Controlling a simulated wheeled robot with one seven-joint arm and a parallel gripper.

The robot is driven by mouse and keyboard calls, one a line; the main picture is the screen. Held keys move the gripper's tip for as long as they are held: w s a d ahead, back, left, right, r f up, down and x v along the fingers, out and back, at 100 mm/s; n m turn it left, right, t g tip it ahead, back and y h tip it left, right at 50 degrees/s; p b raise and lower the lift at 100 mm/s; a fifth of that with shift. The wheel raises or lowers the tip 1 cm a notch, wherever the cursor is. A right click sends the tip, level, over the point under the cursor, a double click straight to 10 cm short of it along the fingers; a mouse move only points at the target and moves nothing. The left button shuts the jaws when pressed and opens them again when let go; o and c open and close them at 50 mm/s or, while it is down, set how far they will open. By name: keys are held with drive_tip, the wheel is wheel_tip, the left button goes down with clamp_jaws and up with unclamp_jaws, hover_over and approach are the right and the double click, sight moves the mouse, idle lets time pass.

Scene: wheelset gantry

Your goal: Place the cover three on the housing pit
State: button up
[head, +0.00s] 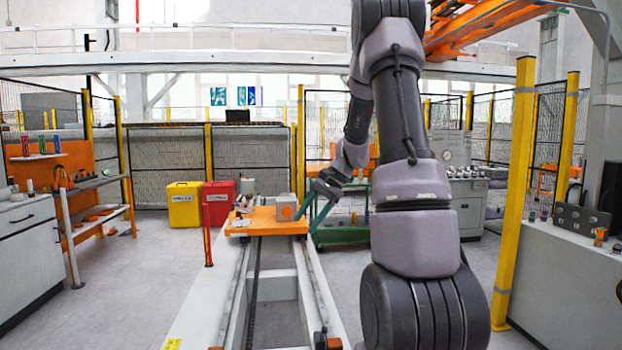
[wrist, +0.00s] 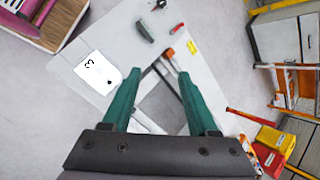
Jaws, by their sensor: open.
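A white plate marked 3, which looks like cover three (wrist: 98,73), lies flat on the pale surface to the left of my gripper's fingers in the wrist view. I cannot pick it out in the head view. A long recess (head: 277,318), likely the housing pit, runs between rails in the head view. A grey opening (wrist: 160,108) shows between and behind the fingers in the wrist view. My gripper (wrist: 160,74) has its two green fingers spread with nothing between them, apart from the plate. In the head view my gripper (head: 312,212) is beside the orange platform's right end.
A yellow box (head: 185,204) and a red box (head: 219,202) stand behind. A dark block (wrist: 145,32) and red-handled tool (wrist: 177,28) lie on the pale surface. Yellow post (head: 514,190) stands right.

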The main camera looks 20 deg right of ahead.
drive_tip(key=s+a+r+n+t+h, duration=0.2)
drive_tip(key=s+r, duration=0.6)
drive_tip(key=s, duration=0.4)
drive_tip(key=s+a+r+n+t+h, duration=0.2)
drive_tip(key=s+a+r+n, duration=0.3)
drive_tip(key=s, duration=0.7)
wheel_tip(320, 180, up, 3)
drive_tip(key=shift+a+f+t+h, duration=0.1)
drive_tip(key=shift+a+t+h, duration=0.35)
drive_tip(key=shift+a, duration=0.75)
drive_tip(key=shift+w, duration=0.1)
